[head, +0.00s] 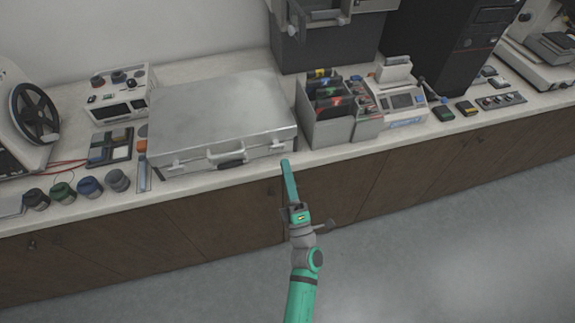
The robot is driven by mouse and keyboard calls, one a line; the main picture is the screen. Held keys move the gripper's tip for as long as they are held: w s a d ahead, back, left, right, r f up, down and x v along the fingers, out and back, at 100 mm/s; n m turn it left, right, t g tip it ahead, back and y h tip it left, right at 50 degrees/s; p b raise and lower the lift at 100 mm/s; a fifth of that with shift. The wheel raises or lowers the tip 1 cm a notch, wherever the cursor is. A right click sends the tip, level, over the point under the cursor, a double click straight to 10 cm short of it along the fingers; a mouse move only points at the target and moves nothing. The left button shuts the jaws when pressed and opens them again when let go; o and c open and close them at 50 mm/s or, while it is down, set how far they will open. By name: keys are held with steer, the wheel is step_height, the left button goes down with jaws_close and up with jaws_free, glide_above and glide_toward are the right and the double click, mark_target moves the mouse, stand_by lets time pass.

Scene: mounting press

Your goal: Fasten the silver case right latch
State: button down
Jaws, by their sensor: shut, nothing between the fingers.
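The silver case (215,108) lies flat on the counter with its lid down and its handle (230,157) facing the front edge. The right latch (277,144) is a small pale fitting on the case's front face near the right corner. Whether it is fastened is too small to tell. A matching left latch (177,168) shows on the same face. My gripper (285,164) is shut and empty, its teal fingers pointing up the picture. Its tips are just below the right latch in the picture, by the counter's front edge. I cannot tell whether they touch anything.
A grey file box (326,131) with dark folders stands close to the case's right side. A small bottle (143,172) and several dark jars (62,193) stand to the left. The floor before the brown cabinets (345,187) is clear.

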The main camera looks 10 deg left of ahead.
steer(key=s+d+r, duration=0.2)
steer(key=s+d, duration=0.2)
steer(key=s, duration=0.5)
steer(key=shift+s+d, duration=0.3)
steer(key=shift+d, duration=0.05)
steer(key=shift+d, duration=0.1)
steer(key=s+d+f+m+g+h, duration=0.1)
steer(key=s+f+m+g+h, duration=0.1)
steer(key=s+m, duration=0.5)
steer(key=s+d+f+m+g+h, duration=0.2)
steer(key=s+m+h, duration=0.3)
steer(key=s+m, duration=0.3)
steer(key=s+d+f+m+g+h, duration=0.1)
steer(key=s+d+f+m+h, duration=0.1)
steer(key=s+m, duration=0.6)
steer(key=s+f+h, duration=0.1)
steer(key=s, duration=0.1)
steer(key=shift+s+d+f+g+h, duration=0.25)
steer(key=shift+s+f+g+h, duration=0.05)
steer(key=shift+s+f+g, duration=0.1)
